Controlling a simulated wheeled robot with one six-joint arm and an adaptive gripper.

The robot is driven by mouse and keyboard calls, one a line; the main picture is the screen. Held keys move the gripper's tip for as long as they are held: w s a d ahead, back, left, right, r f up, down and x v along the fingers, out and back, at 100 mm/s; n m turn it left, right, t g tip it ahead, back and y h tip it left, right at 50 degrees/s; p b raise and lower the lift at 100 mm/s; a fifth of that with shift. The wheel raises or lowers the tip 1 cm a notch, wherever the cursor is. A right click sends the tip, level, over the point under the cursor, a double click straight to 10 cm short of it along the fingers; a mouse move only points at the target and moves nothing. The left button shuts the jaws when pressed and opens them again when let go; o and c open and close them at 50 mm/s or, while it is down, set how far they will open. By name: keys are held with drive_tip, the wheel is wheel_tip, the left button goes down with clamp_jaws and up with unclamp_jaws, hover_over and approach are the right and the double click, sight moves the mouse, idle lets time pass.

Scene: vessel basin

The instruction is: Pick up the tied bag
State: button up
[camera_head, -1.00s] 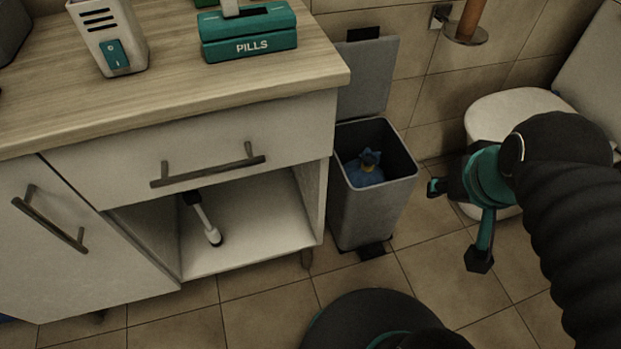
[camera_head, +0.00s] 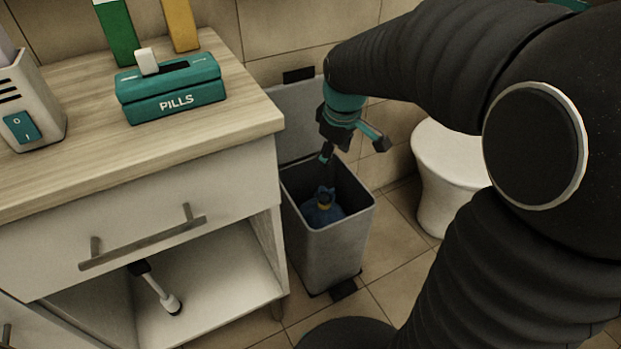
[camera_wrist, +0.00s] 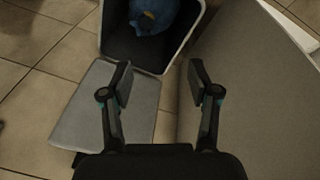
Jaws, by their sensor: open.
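The tied bag (camera_head: 323,209) is blue with a yellow tie at its neck. It sits inside the grey bin (camera_head: 335,252), whose lid stands open at the back. The bag (camera_wrist: 153,15) also shows at the top of the wrist view, partly cut off by the frame edge. My gripper (camera_head: 352,150) is open and empty above the bin's rear part. In the wrist view my gripper (camera_wrist: 160,82) has its fingers spread, with the bag beyond the fingertips and apart from them.
A cabinet (camera_head: 150,180) with an open lower shelf stands left of the bin, holding a white-and-black brush-like object (camera_head: 157,290). A teal PILLS box (camera_head: 172,88) is on its counter. A white toilet (camera_head: 447,165) stands to the right. The tiled floor in front is partly clear.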

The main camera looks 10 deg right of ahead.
sight(323, 202)
drive_tip(key=w+f+n, duration=0.2)
drive_tip(key=w+f, duration=0.1)
drive_tip(key=f, duration=0.2)
drive_tip(key=w+f+n+g, duration=0.1)
drive_tip(key=w+f+n, duration=0.1)
drive_tip(key=w+f, duration=0.2)
drive_tip(key=w+f+n+g+b, duration=0.1)
drive_tip(key=w+f, duration=0.3)
drive_tip(key=f, duration=0.3)
drive_tip(key=shift+a+n, duration=0.25)
drive_tip(key=shift+n, duration=0.15)
wheel_tip(323, 202, down, 8)
drive_tip(key=shift+w+f+b, duration=0.1)
drive_tip(key=shift+b, duration=0.2)
drive_tip(key=f, duration=0.2)
drive_tip(key=d+f, duration=0.1)
drive_tip(key=f, duration=0.1)
drive_tip(key=shift+f, duration=0.7)
clamp_jaws()
